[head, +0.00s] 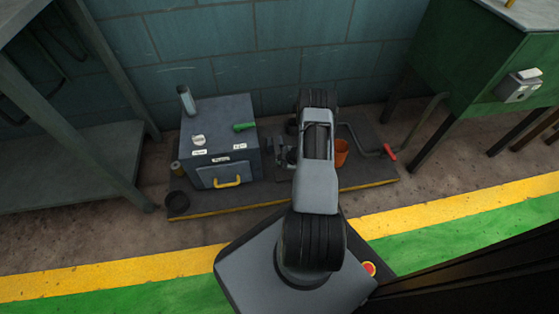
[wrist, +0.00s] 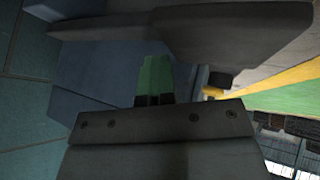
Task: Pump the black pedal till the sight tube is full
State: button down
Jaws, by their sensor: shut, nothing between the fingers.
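The black pedal cannot be made out in either view; my arm covers part of the platform. A pale upright cylinder (head: 186,99), possibly the sight tube, stands at the back left corner of the grey cabinet (head: 222,113). Its fill level is too small to read. My gripper is hidden behind my arm in the head view. Contact cannot be told.
The cabinet has a yellow drawer handle (head: 227,182). Right of my arm are an orange container (head: 341,152) and a crank with a red grip (head: 389,152). A black ring (head: 178,199) lies at the platform's left. A green bench (head: 485,75) stands right; the front floor is clear.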

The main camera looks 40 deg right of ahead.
jog(key=shift+s+a+f, duration=0.1)
jog(key=shift+s+f, duration=0.15)
jog(key=shift+f, duration=0.2)
jog(key=shift+s+a+f, duration=0.1)
jog(key=shift+s+f, duration=0.1)
jog(key=shift+f, duration=0.25)
dwell(0.7)
jog(key=shift+r, duration=0.15)
jog(key=shift+w+d+r+p, duration=0.1)
jog(key=shift+w+r+p, duration=0.05)
jog(key=shift+r+p, duration=0.7)
jog(key=shift+w+a+r+p, duration=0.1)
jog(key=shift+w+r+p, duration=0.1)
jog(key=shift+r+p, duration=0.7)
jog(key=shift+w+d+r+p, duration=0.15)
jog(key=shift+r+p, duration=0.35)
jog(key=shift+r, duration=0.65)
jog(key=shift+w+d+r, duration=0.1)
jog(key=shift+w+r, duration=0.05)
jog(key=shift+r, duration=0.05)
jog(key=shift+w+f, duration=0.1)
jog(key=shift+w+d+f+b, duration=0.1)
jog(key=shift+d+f+b, duration=0.05)
jog(key=shift+b, duration=0.15)
